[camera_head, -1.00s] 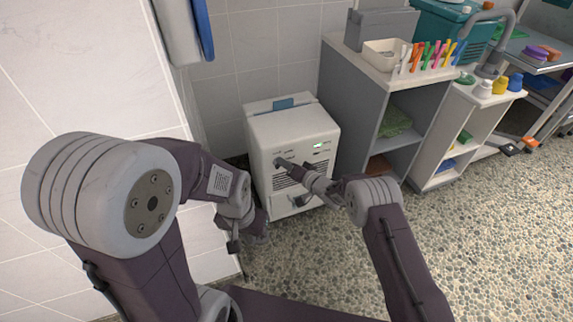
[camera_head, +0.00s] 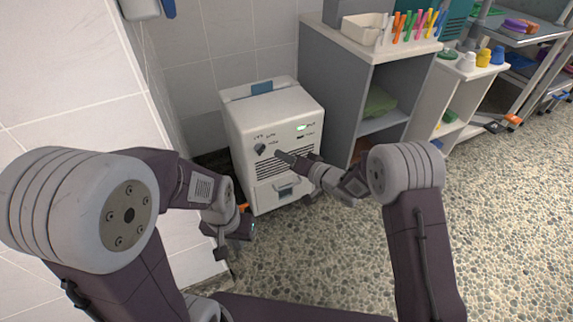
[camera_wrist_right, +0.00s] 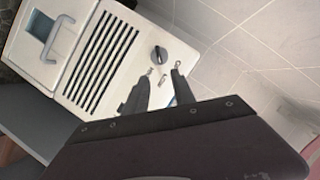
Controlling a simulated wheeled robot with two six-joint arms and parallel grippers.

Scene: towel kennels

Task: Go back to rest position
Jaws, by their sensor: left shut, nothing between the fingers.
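The white cabinet-like machine (camera_head: 270,120) stands on the floor ahead, with a dark knob (camera_head: 260,150), a small green display (camera_head: 302,127), a vent grille and a handled drawer front (camera_head: 286,189). My right gripper (camera_head: 284,156) is in front of the panel, just right of the knob in the head view. In the right wrist view its two fingers (camera_wrist_right: 164,72) are apart with nothing between them, and the knob (camera_wrist_right: 159,54) lies just beyond the tips, not gripped. My left gripper (camera_head: 221,250) hangs low at the machine's left, shut and empty, partly hidden by its own wrist.
A grey-sided shelf unit (camera_head: 335,80) stands right of the machine, with a white bin (camera_head: 364,27) and colored sticks on top and a green folded cloth (camera_head: 379,101) inside. A tiled wall (camera_head: 60,70) is close on the left. The pebbled floor (camera_head: 500,230) is open at right.

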